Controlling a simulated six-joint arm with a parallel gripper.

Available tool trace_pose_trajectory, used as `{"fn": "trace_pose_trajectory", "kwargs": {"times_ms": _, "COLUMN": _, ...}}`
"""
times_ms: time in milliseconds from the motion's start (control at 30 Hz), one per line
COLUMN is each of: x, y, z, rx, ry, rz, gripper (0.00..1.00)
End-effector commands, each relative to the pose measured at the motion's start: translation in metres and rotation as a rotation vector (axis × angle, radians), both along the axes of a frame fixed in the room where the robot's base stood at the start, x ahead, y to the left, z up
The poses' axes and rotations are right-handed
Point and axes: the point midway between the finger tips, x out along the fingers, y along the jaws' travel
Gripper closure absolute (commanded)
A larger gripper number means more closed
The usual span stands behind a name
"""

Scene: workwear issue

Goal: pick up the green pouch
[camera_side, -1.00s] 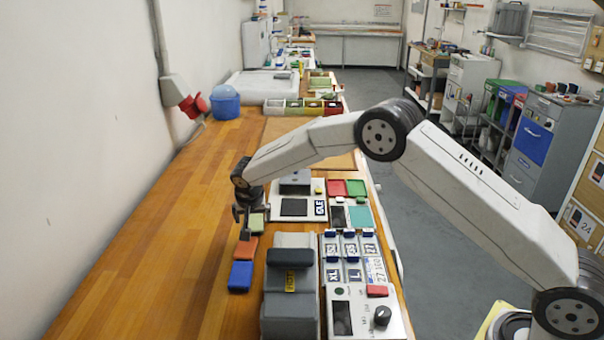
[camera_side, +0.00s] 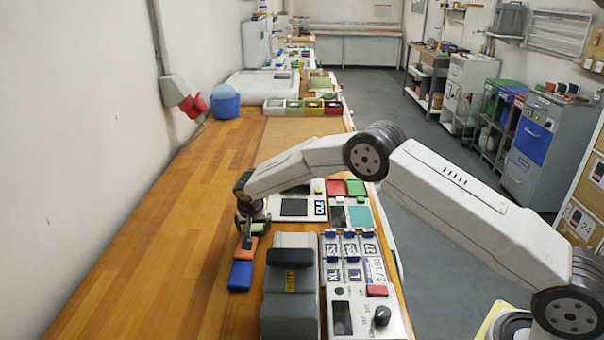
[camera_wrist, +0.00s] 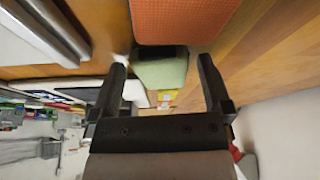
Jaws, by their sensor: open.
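The green pouch (camera_wrist: 160,72) lies flat on the wooden bench and shows between my fingers in the wrist view. My gripper (camera_wrist: 162,65) is open, with one finger on either side of the pouch in that view; I see no grip on it. In the side view my gripper (camera_side: 251,232) is low over the pouch and hides most of it. I cannot tell how much height is left between the fingertips and the bench.
An orange pouch (camera_wrist: 182,20) lies beside the green one, with a blue pouch (camera_side: 241,276) beyond it. A grey machine (camera_side: 290,302) and a control panel (camera_side: 362,318) stand to the right. The bench (camera_side: 170,250) is clear to the left.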

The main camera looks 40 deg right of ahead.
Motion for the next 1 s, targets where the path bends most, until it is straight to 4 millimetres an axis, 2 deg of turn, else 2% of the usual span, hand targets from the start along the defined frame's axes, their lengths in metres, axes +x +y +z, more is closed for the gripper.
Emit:
{"fn": "trace_pose_trajectory", "kwargs": {"times_ms": 267, "x": -0.0001, "y": 0.0002, "z": 0.0004, "rx": 0.000, "ry": 0.000, "rz": 0.000, "gripper": 0.00}}
{"fn": "trace_pose_trajectory", "kwargs": {"times_ms": 300, "x": 0.0000, "y": 0.0001, "z": 0.0004, "rx": 0.000, "ry": 0.000, "rz": 0.000, "gripper": 0.06}}
{"fn": "trace_pose_trajectory", "kwargs": {"times_ms": 367, "x": 0.0000, "y": 0.0002, "z": 0.0005, "rx": 0.000, "ry": 0.000, "rz": 0.000, "gripper": 0.25}}
{"fn": "trace_pose_trajectory", "kwargs": {"times_ms": 533, "x": 0.0000, "y": 0.0003, "z": 0.0005, "rx": 0.000, "ry": 0.000, "rz": 0.000, "gripper": 0.79}}
{"fn": "trace_pose_trajectory", "kwargs": {"times_ms": 567, "x": 0.0001, "y": 0.0003, "z": 0.0007, "rx": 0.000, "ry": -0.001, "rz": 0.000, "gripper": 0.85}}
{"fn": "trace_pose_trajectory", "kwargs": {"times_ms": 1000, "x": 0.0006, "y": 0.0003, "z": 0.0081, "rx": 0.001, "ry": -0.003, "rz": 0.000, "gripper": 0.85}}
